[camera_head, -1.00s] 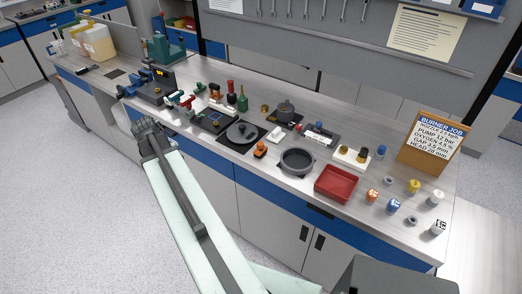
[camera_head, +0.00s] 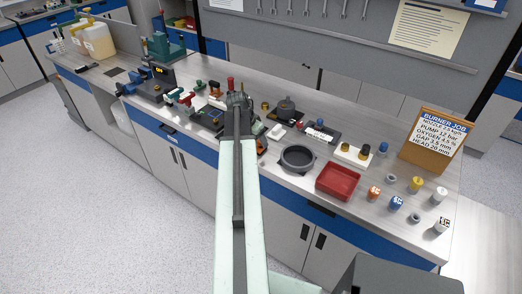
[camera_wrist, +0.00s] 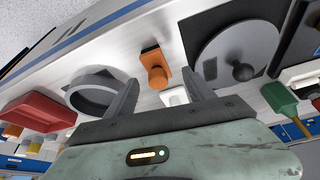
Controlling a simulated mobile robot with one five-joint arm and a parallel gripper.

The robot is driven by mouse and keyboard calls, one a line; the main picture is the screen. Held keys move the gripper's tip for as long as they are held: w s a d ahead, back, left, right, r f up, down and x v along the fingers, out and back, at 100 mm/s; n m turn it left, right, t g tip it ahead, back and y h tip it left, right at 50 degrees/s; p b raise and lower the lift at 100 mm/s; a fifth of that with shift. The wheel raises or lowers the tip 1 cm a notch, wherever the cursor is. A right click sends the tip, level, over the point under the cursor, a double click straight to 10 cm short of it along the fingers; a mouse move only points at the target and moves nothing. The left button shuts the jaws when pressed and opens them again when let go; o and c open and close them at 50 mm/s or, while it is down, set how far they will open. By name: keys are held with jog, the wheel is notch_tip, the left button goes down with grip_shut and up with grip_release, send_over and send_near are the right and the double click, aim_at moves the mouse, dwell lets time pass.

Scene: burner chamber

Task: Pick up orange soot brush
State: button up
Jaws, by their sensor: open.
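The orange soot brush (camera_wrist: 156,72) stands on the bench in the wrist view, with an orange knob and a dark edge on its far side. In the head view only a sliver of the brush (camera_head: 262,144) shows beside my arm. My gripper (camera_wrist: 160,80) is open and empty, with its two fingers spread to either side of the brush's line in the wrist view. The brush appears beyond the fingertips, and I see no contact. In the head view my gripper (camera_head: 238,98) is over the bench near the burner items.
A dark round pan (camera_head: 297,158) and a red tray (camera_head: 338,181) stand to the right of the brush. A grey disc on a black plate (camera_wrist: 237,55) is on its other side.

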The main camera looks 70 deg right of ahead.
aim_at(260, 144)
jog(key=b+x, duration=0.4)
jog(key=x, duration=0.1)
jog(key=shift+a+f, duration=0.15)
jog(key=shift+r, duration=0.2)
grip_shut()
notch_tip(260, 144, up, 10)
jog(key=p, duration=1)
jog(key=shift+r, duration=0.15)
